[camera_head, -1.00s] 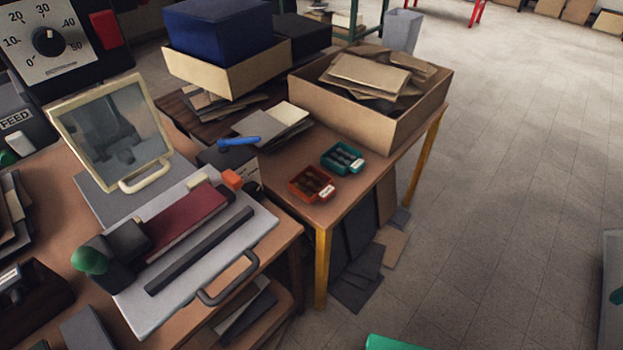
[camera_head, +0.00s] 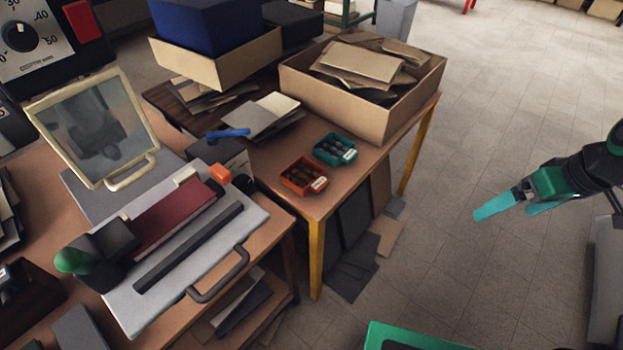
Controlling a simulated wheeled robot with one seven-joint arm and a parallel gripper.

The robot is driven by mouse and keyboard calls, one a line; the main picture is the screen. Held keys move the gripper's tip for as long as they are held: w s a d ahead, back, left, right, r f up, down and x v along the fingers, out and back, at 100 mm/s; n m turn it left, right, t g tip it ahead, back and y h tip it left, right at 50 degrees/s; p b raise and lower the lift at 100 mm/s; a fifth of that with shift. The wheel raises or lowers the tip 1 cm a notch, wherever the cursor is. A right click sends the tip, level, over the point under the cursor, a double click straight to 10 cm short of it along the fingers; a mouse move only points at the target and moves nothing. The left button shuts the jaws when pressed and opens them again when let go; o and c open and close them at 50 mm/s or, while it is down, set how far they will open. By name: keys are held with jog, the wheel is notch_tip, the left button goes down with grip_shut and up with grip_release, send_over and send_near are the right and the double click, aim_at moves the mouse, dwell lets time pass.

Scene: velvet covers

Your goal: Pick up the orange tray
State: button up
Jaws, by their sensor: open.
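The orange tray (camera_head: 290,183) is a small open box with dark pieces inside and a white label on its front. It sits near the front corner of the wooden table (camera_head: 330,196). A similar teal tray (camera_head: 322,157) stands just behind it to the right, close by. My gripper (camera_head: 508,209) is at the right, in the air over the floor, well apart from the table. Its teal fingers are open with nothing seen between them.
A cardboard box (camera_head: 370,110) full of flat pieces stands behind the trays. The floor (camera_head: 480,150) between table and gripper is clear. A green-edged thing (camera_head: 400,335) shows at the bottom.

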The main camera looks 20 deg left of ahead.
jog(key=w+a+f+n+y, duration=0.2)
jog(key=w+a+f+n, duration=0.1)
jog(key=a, duration=0.6)
jog(key=w+a+f+n+y, duration=0.2)
jog(key=a+f+n, duration=0.1)
jog(key=a, duration=0.6)
jog(key=n+t+y, duration=0.2)
jog(key=n+y, duration=0.1)
jog(key=y, duration=0.3)
send_near(307, 181)
jog(key=r, duration=0.1)
jog(key=s+d+r, duration=0.1)
jog(key=r, duration=0.1)
jog(key=shift+a+f+t, duration=0.3)
jog(key=shift+a, duration=0.1)
jog(key=x, duration=0.4)
jog(key=shift+w+a, duration=0.15)
jog(key=shift+a, duration=0.05)
jog(key=shift+x, duration=2.95)
jog(key=shift+w, duration=0.1)
jog(key=shift+c, duration=0.6)
jog(key=shift+r, duration=0.1)
jog(key=c, duration=1)
